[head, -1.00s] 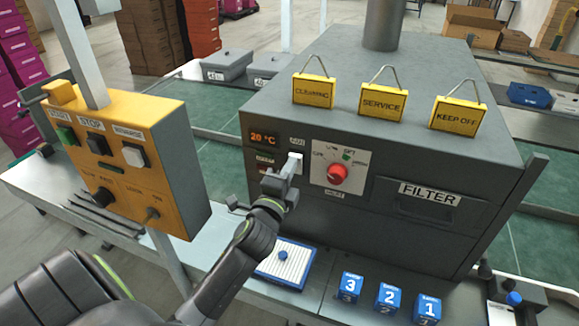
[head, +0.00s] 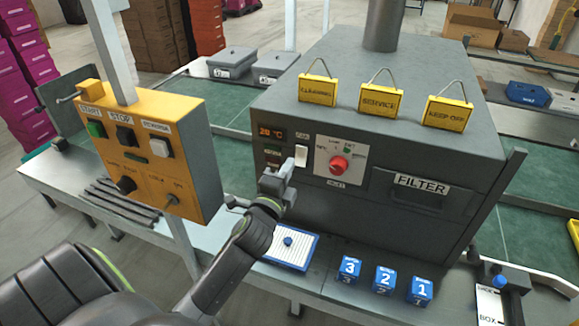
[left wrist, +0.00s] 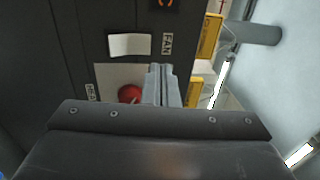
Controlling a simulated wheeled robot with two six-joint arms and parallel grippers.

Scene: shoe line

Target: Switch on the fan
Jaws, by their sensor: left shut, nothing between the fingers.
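The fan switch (head: 301,154) is a white rocker under a FAN label on the front of the dark grey machine. It also shows whole in the left wrist view (left wrist: 130,45). My left gripper (head: 288,167) is shut and empty, just below and in front of the switch in the head view. Its fingertips show in the left wrist view (left wrist: 161,76), to the lower right of the switch. They look apart from it, over the panel with the red knob. I cannot tell the switch's on or off position. My right gripper is not in view.
The red heat knob (head: 339,164) is just right of the switch, and a display (head: 271,132) reading 20 °C is left of it. A yellow control box (head: 150,150) stands left of my arm. A blue-edged tray (head: 310,252) and numbered blue cubes (head: 385,279) lie below.

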